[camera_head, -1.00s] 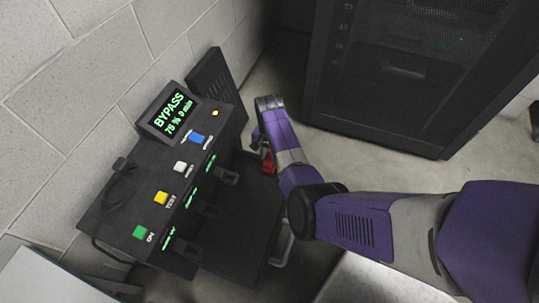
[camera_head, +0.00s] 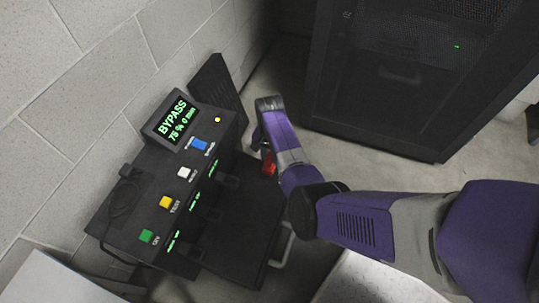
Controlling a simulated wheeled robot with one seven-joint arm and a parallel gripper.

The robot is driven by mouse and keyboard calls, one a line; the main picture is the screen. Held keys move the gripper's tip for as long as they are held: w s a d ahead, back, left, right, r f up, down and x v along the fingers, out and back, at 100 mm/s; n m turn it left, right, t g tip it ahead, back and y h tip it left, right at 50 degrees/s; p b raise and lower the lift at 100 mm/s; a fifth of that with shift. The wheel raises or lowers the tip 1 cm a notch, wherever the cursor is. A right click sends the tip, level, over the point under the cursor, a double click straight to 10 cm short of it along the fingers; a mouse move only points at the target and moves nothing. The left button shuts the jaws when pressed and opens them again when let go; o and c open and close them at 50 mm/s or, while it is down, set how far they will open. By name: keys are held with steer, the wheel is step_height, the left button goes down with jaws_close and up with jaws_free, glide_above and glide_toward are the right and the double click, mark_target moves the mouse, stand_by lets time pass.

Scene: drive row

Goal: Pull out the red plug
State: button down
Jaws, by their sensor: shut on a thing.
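The red plug (camera_head: 269,163) shows as a small red block beside the far end of the black unit. My arm hides part of it. My gripper (camera_head: 262,147) is mostly hidden behind my purple wrist, with a dark finger showing right at the red plug. It is shut on the plug. The plug stands out to the right of the unit's front face, and whether its end still touches a socket is hidden. The black unit (camera_head: 119,238) has a lit screen (camera_head: 177,118) reading BYPASS.
Green (camera_head: 146,236), yellow (camera_head: 165,202), white (camera_head: 184,173) and blue (camera_head: 200,145) controls line the unit's top. A block wall (camera_head: 60,110) stands behind it. A dark rack cabinet (camera_head: 400,85) stands at the back right. Bare floor (camera_head: 270,85) lies between them.

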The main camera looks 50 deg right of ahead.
mark_target(270, 158)
steer(key=shift+r, duration=0.2)
steer(key=c, duration=1.1)
jaws_free()
step_height(270, 158, up, 8)
steer(key=p, duration=0.3)
steer(key=shift+f, duration=0.1)
